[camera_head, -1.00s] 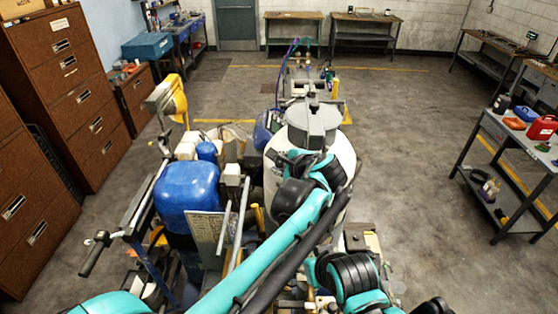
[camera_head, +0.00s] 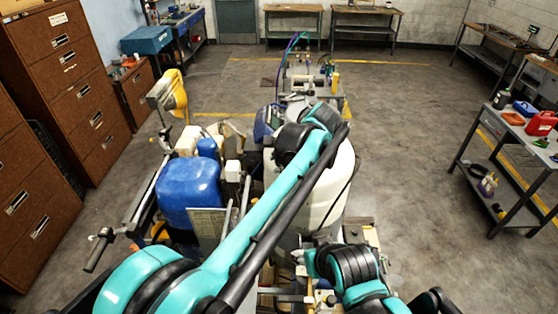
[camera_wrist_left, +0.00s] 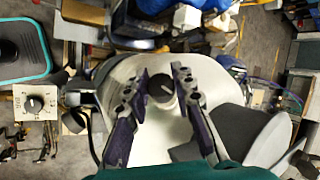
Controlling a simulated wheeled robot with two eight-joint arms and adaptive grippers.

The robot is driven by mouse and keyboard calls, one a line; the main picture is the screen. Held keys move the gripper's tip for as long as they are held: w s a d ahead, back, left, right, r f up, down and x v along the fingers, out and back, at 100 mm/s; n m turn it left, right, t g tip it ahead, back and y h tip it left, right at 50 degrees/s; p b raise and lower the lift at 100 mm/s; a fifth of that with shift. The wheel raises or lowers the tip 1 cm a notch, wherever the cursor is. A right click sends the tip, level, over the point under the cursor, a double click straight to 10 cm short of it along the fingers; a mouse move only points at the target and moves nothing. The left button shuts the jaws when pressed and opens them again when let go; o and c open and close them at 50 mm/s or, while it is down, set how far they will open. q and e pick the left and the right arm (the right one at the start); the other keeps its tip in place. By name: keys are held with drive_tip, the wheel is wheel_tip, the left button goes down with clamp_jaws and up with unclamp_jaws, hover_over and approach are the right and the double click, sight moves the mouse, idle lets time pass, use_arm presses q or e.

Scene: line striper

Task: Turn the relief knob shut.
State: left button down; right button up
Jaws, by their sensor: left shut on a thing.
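In the left wrist view, a short dark grey knob with a pale mark on its end, which I take for the relief knob (camera_wrist_left: 161,94), stands between the fingers of my left gripper (camera_wrist_left: 162,76). The gripper is shut on its sides. Behind it is a white rounded body (camera_wrist_left: 150,140). In the head view my left arm reaches over the white drum (camera_head: 338,185) of the line striper. The arm hides the knob and the left fingers there. My right arm shows at the lower right, but its fingers do not show.
A blue container (camera_head: 187,185) stands left of my left arm. A white box with a dial (camera_wrist_left: 37,103) is at the left of the wrist view. Brown cabinets (camera_head: 65,75) line the left side. A metal cart (camera_head: 515,165) stands at the right, with open floor before it.

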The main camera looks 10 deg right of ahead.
idle(0.3)
use_arm(q)
drive_tip(key=c, duration=1.3)
unclamp_jaws()
drive_tip(key=shift+a, duration=0.1)
drive_tip(key=shift+o, duration=0.2)
drive_tip(key=v, duration=1.2)
